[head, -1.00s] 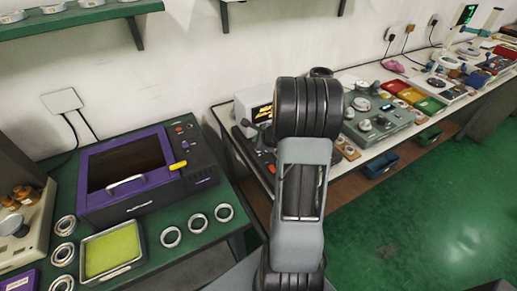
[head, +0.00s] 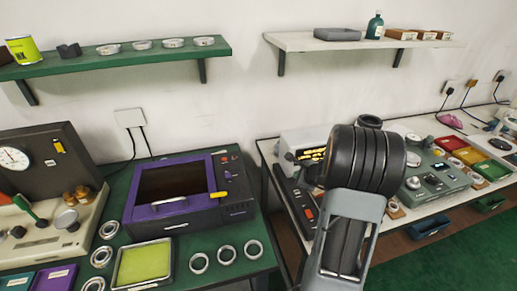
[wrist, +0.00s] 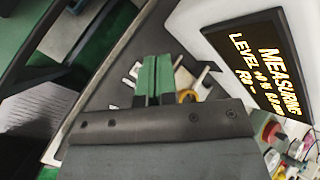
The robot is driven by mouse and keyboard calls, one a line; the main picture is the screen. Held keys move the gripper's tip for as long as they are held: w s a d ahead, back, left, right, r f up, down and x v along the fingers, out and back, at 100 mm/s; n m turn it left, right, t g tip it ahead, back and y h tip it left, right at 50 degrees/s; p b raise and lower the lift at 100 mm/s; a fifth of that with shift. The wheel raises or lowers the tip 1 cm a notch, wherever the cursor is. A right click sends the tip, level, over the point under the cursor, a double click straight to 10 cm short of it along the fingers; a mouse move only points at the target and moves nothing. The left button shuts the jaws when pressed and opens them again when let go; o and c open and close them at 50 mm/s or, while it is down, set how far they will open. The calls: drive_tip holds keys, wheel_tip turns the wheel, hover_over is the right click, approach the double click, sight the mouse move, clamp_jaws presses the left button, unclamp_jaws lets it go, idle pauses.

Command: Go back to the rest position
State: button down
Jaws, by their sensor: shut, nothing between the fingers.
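In the wrist view my gripper (wrist: 156,78) has its two green fingers side by side with nothing between them. It points toward a dark panel with pale metal prongs and a yellow ring-shaped part, beside a display (wrist: 262,65) reading "MEASURING". In the head view my arm rises at the lower right of centre, in front of the white measuring device (head: 302,146) on the right bench. The arm hides my gripper there.
The green bench (head: 228,240) holds a purple oven (head: 172,218), several bearing rings (head: 226,254) and a tray with a yellow-green pad (head: 143,264). The right bench carries a grey-green fixture (head: 436,178) and coloured bins (head: 468,156). Shelves (head: 110,64) hang on the wall above.

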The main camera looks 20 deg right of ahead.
drive_tip(key=s+a+r+n+g, duration=0.2)
drive_tip(key=s+a+r+n, duration=0.4)
drive_tip(key=a+n, duration=0.5)
drive_tip(key=s+a+r+n+g, duration=0.3)
drive_tip(key=s+a+r+n, duration=0.3)
drive_tip(key=s+a+n, duration=0.5)
drive_tip(key=n, duration=0.4)
drive_tip(key=shift+s+a+r+h, duration=0.25)
drive_tip(key=shift+a+r+h, duration=0.05)
drive_tip(key=shift+a+r, duration=0.1)
idle(5.0)
